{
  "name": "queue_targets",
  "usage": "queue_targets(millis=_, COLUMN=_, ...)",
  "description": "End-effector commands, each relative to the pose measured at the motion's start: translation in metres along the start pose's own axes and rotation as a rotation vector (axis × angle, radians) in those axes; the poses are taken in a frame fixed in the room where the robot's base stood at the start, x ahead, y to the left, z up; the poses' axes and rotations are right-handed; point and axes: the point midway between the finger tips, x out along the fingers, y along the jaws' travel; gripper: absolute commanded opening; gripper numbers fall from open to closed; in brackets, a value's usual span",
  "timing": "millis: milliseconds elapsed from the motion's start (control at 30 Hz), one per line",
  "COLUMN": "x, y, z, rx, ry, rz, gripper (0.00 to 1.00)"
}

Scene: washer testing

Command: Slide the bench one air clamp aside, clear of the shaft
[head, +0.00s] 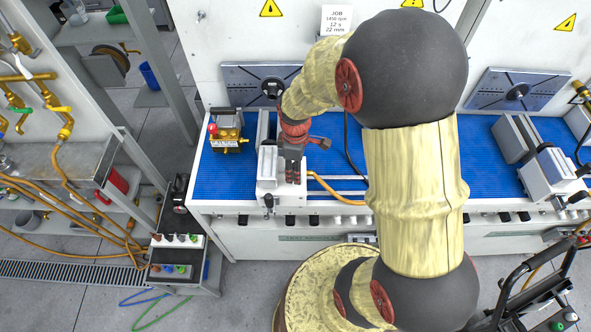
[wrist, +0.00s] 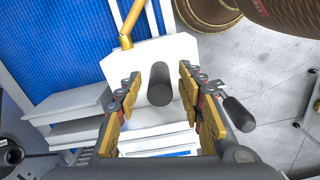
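The bench one air clamp, a white block with grey jaw plates (head: 266,168), sits on the blue bench top below the dark shaft hub (head: 272,88). It also shows in the wrist view as a white block (wrist: 190,52) with a dark upright cylindrical handle (wrist: 159,84) on it. My gripper (head: 292,168) is over the clamp, pointing down. In the wrist view my gripper (wrist: 159,80) is open, its yellow-padded fingers on either side of the handle with visible gaps. A round dark part (wrist: 12,152) shows at lower left, perhaps the shaft hub. My gripper hides part of the clamp in the head view.
A yellow device with a red knob (head: 227,130) stands left of the clamp. An orange hose (head: 335,190) runs from the clamp to the right. A second clamp (head: 548,178) stands on the right bench. Blue bench top right of the first clamp is partly hidden by my arm.

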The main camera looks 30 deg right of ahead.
Motion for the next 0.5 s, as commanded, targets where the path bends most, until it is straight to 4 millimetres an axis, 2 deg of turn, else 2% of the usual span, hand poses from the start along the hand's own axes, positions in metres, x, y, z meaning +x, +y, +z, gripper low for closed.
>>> queue_targets(millis=300, x=0.0034, y=0.0004, z=-0.0002, rx=0.0, ry=0.001, rz=0.001, gripper=0.38)
queue_targets(millis=500, x=0.0032, y=0.0004, z=-0.0002, rx=0.0, ry=0.001, rz=0.001, gripper=0.27)
